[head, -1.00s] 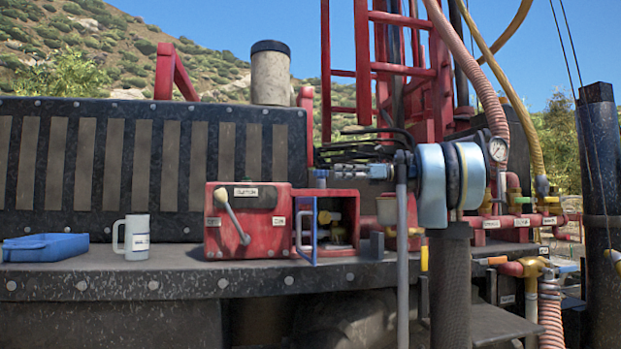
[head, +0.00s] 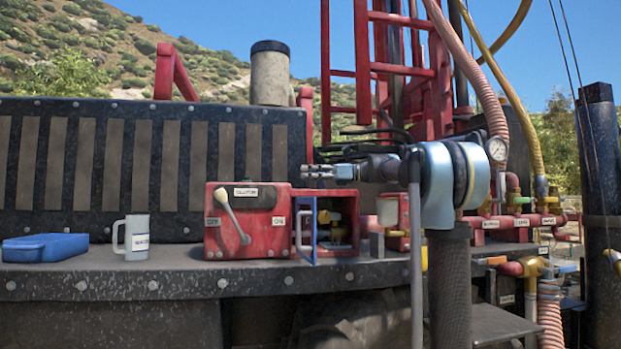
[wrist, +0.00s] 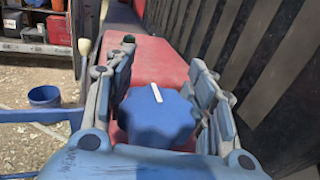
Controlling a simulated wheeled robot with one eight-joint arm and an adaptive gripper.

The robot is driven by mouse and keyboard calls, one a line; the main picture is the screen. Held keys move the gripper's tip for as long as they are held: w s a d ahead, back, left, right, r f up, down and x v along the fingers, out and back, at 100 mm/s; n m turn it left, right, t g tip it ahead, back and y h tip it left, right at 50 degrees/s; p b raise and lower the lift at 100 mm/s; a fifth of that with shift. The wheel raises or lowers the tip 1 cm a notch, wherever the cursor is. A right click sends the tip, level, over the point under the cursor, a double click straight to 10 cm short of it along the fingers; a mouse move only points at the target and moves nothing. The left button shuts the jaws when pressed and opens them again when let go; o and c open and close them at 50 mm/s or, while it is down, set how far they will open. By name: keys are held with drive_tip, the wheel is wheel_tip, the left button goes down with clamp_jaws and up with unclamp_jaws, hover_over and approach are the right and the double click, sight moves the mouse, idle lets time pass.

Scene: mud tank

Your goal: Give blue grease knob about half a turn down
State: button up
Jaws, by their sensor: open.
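The blue grease knob (wrist: 160,122) is a lobed round knob with a white line on its face, large in the wrist view. It shows between the two fingers of my gripper (wrist: 167,92), with a gap beside the fingers; I cannot tell how deep it sits between them. The white line points up and slightly left in that view. In the head view my gripper (head: 312,172) is open and points left, above the right part of the red boxes. I cannot make out the knob clearly there.
A red box (head: 228,242) with a pale-knobbed lever (head: 234,216) stands left of an open red compartment with a blue door frame (head: 306,258). A mug (head: 138,238) and blue tray (head: 45,247) lie farther left. A dark slatted panel (head: 70,170) rises behind.

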drive_tip(key=c, duration=0.9)
drive_tip(key=shift+c, duration=0.2)
drive_tip(key=shift+w+t, duration=0.1)
drive_tip(key=shift+t, duration=0.3)
